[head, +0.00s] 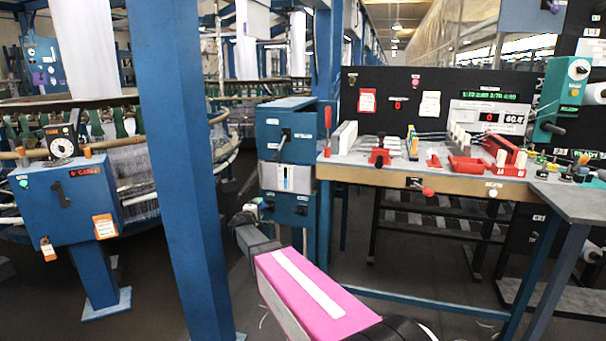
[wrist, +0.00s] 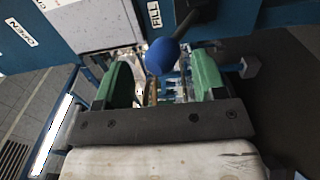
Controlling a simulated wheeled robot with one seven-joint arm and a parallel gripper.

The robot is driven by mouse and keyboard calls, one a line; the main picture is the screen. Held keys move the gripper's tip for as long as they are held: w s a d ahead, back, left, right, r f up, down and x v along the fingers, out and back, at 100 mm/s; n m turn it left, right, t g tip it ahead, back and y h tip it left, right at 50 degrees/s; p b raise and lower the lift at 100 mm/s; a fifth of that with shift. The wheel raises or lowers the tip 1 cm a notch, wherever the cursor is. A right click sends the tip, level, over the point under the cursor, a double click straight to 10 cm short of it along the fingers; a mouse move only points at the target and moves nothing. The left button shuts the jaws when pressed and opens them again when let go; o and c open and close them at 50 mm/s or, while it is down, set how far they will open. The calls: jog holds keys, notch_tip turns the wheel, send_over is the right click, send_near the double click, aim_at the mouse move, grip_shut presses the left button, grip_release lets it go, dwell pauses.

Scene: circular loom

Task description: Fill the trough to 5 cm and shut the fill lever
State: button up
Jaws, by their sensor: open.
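The fill lever (wrist: 162,55), a dark rod with a blue ball knob, stands out from a blue panel beside a FILL label (wrist: 155,14) in the wrist view. My gripper (wrist: 163,85) is open, its two green fingers apart. The knob appears between and just beyond the fingers; I cannot tell whether they touch it. In the head view my gripper (head: 246,212) is at the lower left of the blue cabinet (head: 302,208). A white panel with a blue strip (head: 286,178), perhaps the level gauge, is on the cabinet front. The level is too small to read.
An OPEN label (wrist: 22,32) shows in the wrist view. A black-handled lever (head: 283,144) is on the cabinet's upper part. A blue post (head: 180,150) stands left of my arm. A workbench (head: 440,172) with red trays stands right. Grey floor (head: 245,300) lies between.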

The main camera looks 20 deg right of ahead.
jog(key=v, duration=0.6)
jog(key=shift+s+a, duration=0.2)
jog(key=shift+s, duration=0.05)
jog(key=s+d+f+m+g+y, duration=0.1)
jog(key=s+d+f+m+g, duration=0.35)
jog(key=s, duration=0.35)
jog(key=s+d+f+m+g+y, duration=0.1)
jog(key=s+d+f+m+g, duration=0.3)
jog(key=s, duration=0.4)
jog(key=s+a+f+g+y, duration=0.1)
jog(key=s+f+g+y, duration=0.1)
jog(key=s, duration=0.3)
jog(key=s+a+f+m+g+y, duration=0.1)
jog(key=s+a+g+y, duration=0.1)
jog(key=s, duration=0.4)
jog(key=s+a+f+m+g+y, duration=0.1)
jog(key=s+a+f+g+y, duration=0.1)
jog(key=s+y, duration=0.2)
jog(key=shift+s+a+f+y, duration=0.25)
jog(key=shift+s+f+y, duration=0.05)
jog(key=shift+s, duration=0.75)
